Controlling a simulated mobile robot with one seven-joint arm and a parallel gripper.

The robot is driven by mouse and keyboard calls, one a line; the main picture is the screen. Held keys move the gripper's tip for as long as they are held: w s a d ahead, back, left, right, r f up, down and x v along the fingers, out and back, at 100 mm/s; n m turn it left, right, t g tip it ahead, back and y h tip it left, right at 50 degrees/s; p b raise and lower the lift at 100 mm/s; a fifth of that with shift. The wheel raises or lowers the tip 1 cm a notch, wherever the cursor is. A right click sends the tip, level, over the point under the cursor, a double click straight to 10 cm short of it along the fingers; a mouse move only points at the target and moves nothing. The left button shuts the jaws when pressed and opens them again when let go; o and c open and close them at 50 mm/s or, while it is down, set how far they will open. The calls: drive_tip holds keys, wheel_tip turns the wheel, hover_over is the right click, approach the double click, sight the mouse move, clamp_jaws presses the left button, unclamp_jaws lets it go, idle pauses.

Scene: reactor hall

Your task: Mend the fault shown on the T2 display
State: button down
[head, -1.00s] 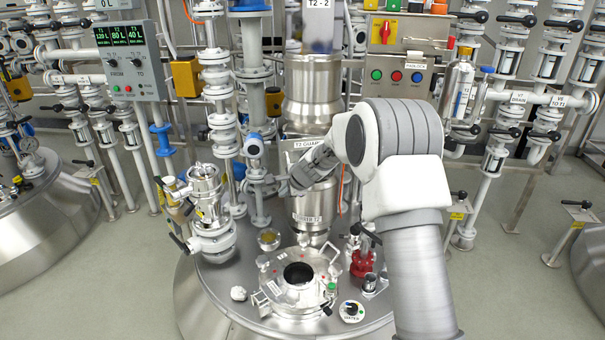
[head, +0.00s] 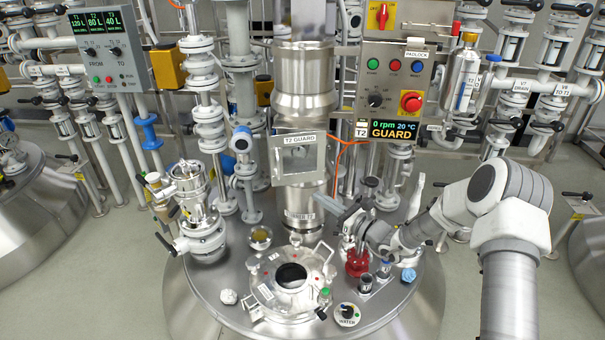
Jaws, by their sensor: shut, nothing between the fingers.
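The T2 display (head: 394,129) reads "0 rpm 20 °C" and "GUARD" in yellow. The T2 guard (head: 283,179), a grey framed plate with a small window and a "T2 GUARD" label, stands in front of the steel column above the vessel; I cannot tell whether it is fully closed. My gripper (head: 335,206) is to the right of and below the guard, apart from it, over the vessel lid. It is shut and empty, with its wrist partly hiding the red fitting (head: 357,264) in this view.
The T2 control box (head: 395,75) has a red switch, coloured buttons and a red stop knob. A steel bottle (head: 461,75) hangs to its right.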

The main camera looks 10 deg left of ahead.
drive_tip(key=b, duration=0.2)
approach(274, 162)
drive_tip(key=a, duration=0.3)
drive_tip(key=shift+s, duration=0.1)
drive_tip(key=w+a+b, duration=0.1)
drive_tip(key=b, duration=0.1)
drive_tip(key=w+a+b, duration=0.2)
drive_tip(key=shift+w+f, duration=0.1)
drive_tip(key=shift+f, duration=0.15)
drive_tip(key=shift+w+a+r+b, duration=0.15)
drive_tip(key=shift+w+a+b, duration=0.15)
drive_tip(key=shift+w, duration=0.2)
drive_tip(key=shift+w+r, duration=0.1)
drive_tip(key=shift+r, duration=0.25)
drive_tip(key=shift+r, duration=0.15)
